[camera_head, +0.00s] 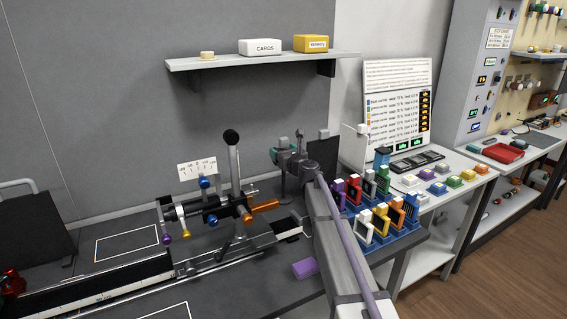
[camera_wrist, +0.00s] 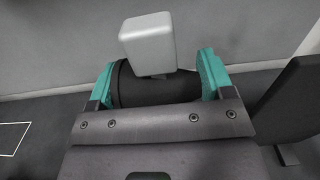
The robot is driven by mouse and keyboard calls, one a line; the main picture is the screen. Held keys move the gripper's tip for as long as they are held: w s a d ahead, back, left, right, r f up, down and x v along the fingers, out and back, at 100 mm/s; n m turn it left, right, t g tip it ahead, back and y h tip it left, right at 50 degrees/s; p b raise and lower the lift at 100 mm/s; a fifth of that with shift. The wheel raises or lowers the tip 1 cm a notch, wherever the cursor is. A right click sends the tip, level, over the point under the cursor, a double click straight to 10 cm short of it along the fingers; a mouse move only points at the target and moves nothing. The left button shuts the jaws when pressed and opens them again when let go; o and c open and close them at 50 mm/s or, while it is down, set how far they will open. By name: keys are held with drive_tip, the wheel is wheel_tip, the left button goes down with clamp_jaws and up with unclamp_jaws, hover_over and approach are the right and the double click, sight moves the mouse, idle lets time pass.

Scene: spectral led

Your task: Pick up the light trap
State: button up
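The light trap appears to be the dark cylinder (camera_wrist: 150,90) with a pale grey block on top, in the wrist view. In the head view its grey top (camera_head: 283,143) shows above my gripper, with a dark stand under it. My gripper (camera_wrist: 158,82) has teal fingers spread wide, one on each side of the cylinder. A gap shows between the grey block and the right finger. Whether the fingers touch the cylinder's ends is not clear. In the head view my gripper (camera_head: 284,157) is partly hidden by my arm.
A black upright panel (camera_head: 318,148) stands just right of my gripper. An optical rail assembly (camera_head: 215,207) with coloured knobs is to the left. A blue rack of coloured framed filters (camera_head: 375,215) is to the right. A purple block (camera_head: 305,268) lies near the front. A shelf (camera_head: 260,60) hangs behind.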

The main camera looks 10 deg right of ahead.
drive_tip(key=c, duration=0.5)
